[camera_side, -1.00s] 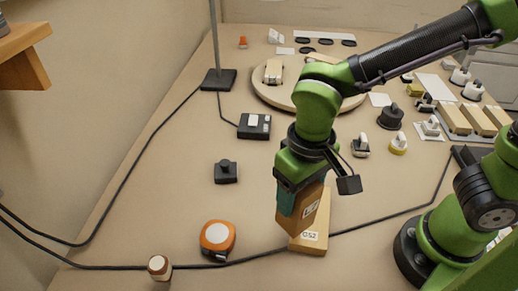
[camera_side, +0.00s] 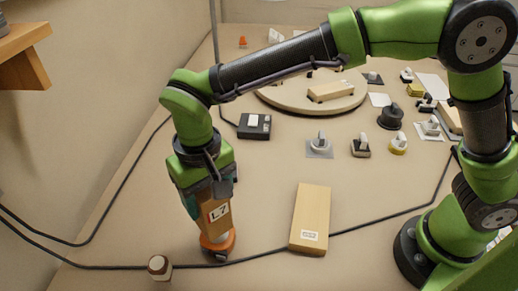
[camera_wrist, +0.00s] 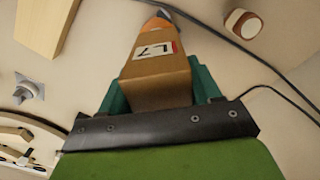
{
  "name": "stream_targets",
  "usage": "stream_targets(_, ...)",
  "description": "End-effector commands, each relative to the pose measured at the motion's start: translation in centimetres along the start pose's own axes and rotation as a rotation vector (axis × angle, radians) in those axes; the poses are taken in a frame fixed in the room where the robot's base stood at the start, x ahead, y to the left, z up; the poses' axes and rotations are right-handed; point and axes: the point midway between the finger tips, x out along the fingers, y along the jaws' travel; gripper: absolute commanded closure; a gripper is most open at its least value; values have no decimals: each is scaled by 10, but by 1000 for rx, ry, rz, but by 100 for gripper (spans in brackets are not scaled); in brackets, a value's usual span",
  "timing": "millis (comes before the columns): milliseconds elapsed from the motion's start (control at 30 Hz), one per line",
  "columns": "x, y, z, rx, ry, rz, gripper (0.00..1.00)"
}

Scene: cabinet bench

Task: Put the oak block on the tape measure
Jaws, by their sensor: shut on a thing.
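My gripper (camera_side: 203,200) points down at the left front of the bench, its teal fingers shut on the oak block, a brown wooden block (camera_side: 218,222) labelled L7. The wrist view shows the block (camera_wrist: 157,78) between the fingers (camera_wrist: 160,92). The orange tape measure (camera_side: 226,243) lies directly below the block and is mostly covered by it. A strip of its orange shows past the block's end in the wrist view (camera_wrist: 154,24). The block's lower end meets the tape measure in the picture. I cannot tell whether they touch.
A lighter wooden block (camera_side: 312,215) with a label lies to the right. A small brown and white cylinder (camera_side: 159,267) stands at the front left. A black cable (camera_side: 120,267) runs past the tape measure. A black box (camera_side: 255,126) and a round board (camera_side: 280,101) are further back.

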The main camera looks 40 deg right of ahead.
Motion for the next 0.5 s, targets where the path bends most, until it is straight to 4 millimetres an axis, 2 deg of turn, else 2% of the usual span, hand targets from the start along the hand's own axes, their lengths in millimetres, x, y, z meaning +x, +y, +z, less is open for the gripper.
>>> stream_targets(200, 31, 0, 0, -1, -1, 1, 77)
stream_targets(500, 35, 0, 0, 0, 1, -1, 77)
